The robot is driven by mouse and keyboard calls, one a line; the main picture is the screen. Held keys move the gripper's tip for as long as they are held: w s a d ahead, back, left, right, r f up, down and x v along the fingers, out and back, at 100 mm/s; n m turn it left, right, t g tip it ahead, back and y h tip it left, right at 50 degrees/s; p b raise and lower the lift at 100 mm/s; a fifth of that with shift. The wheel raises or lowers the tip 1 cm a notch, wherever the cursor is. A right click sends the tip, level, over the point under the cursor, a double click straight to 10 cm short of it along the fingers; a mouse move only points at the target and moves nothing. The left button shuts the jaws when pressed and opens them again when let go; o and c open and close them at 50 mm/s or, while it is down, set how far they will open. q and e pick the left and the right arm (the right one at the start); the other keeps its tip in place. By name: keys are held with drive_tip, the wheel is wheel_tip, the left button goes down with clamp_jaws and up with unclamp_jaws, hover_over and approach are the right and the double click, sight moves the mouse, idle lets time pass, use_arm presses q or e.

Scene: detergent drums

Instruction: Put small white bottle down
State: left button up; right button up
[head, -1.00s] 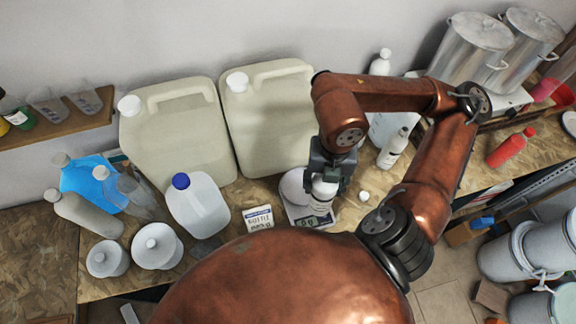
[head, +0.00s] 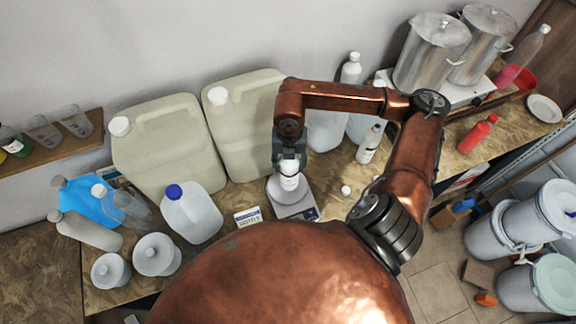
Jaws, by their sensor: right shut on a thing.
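The small white bottle (head: 289,182) is upright in my right gripper (head: 289,164), which is shut on its upper part. The bottle is over the round plate of the weighing scale (head: 304,204). I cannot tell whether its base touches the plate. My left gripper is not in view.
Two large beige canisters (head: 165,145) stand behind the scale to the left. A blue-capped jug (head: 192,214) and a small label card (head: 247,216) are left of it. A white bottle (head: 369,145) and a small white cap (head: 346,190) are to the right.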

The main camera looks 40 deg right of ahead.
drive_tip(key=f, duration=0.1)
drive_tip(key=w+f, duration=0.1)
drive_tip(key=f+p, duration=0.1)
drive_tip(key=shift+w+f, duration=0.35)
drive_tip(key=shift+s+f, duration=0.15)
drive_tip(key=shift+f, duration=0.05)
drive_tip(key=shift+s, duration=0.25)
drive_tip(key=shift+w+f, duration=0.2)
drive_tip(key=shift+w, duration=0.05)
drive_tip(key=o, duration=1.1)
drive_tip(key=shift+f+b, duration=0.1)
drive_tip(key=shift+b, duration=0.2)
drive_tip(key=shift+o, duration=0.8)
drive_tip(key=o, duration=0.3)
drive_tip(key=shift+s, duration=0.15)
drive_tip(key=shift+r, duration=0.55)
wheel_tip(320, 180, up, 10)
drive_tip(key=shift+r+b, duration=0.2)
drive_tip(key=shift+b, duration=0.75)
drive_tip(key=shift+r, duration=0.55)
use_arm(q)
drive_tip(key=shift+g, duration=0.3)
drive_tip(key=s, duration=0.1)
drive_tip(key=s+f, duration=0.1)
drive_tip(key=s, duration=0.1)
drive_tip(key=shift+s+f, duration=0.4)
